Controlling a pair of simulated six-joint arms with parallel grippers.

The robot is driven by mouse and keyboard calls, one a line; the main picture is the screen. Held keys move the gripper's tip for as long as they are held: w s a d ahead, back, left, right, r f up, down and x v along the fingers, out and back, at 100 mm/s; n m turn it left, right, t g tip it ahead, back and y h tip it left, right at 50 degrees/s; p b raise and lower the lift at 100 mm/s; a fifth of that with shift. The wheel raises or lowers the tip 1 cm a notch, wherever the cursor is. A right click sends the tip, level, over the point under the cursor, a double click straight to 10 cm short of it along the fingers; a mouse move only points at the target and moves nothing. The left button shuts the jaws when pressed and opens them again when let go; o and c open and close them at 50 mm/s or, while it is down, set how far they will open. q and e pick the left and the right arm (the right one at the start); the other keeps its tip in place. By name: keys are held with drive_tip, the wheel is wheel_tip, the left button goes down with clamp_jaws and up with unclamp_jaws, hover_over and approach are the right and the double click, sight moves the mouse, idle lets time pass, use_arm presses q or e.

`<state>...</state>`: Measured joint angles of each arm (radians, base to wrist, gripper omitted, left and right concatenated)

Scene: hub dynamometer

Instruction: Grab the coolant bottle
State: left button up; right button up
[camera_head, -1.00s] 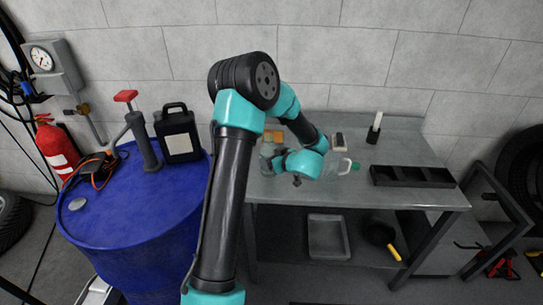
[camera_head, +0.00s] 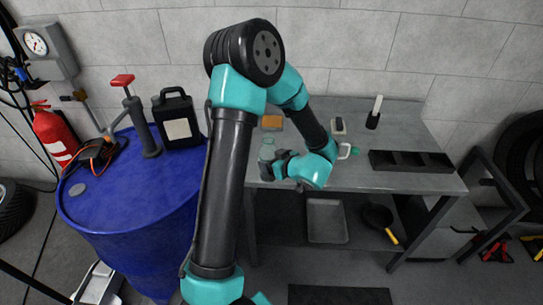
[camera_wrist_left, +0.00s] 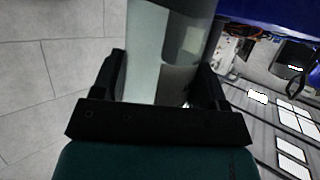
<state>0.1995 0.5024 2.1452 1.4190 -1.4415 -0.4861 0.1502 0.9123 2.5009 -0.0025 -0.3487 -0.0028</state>
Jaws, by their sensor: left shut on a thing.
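The coolant bottle, a translucent greenish-grey one (camera_head: 266,150), is at the left end of the grey bench. My left gripper (camera_head: 270,166) is at its lower part, and my wrist hides some of it. In the left wrist view the clear bottle (camera_wrist_left: 165,45) stands between the two black fingers of my left gripper (camera_wrist_left: 163,82), which is shut on it. I cannot tell whether its base touches the bench. My right gripper is not in view.
A blue drum (camera_head: 125,195) stands left of the bench with a black jug (camera_head: 178,118) and a hand pump (camera_head: 140,125) on it.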

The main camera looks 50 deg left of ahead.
use_arm(q)
drive_tip(key=shift+s+d+r, duration=0.1)
drive_tip(key=shift+s+d, duration=0.6)
drive_tip(key=shift+d, duration=0.1)
idle(1.4)
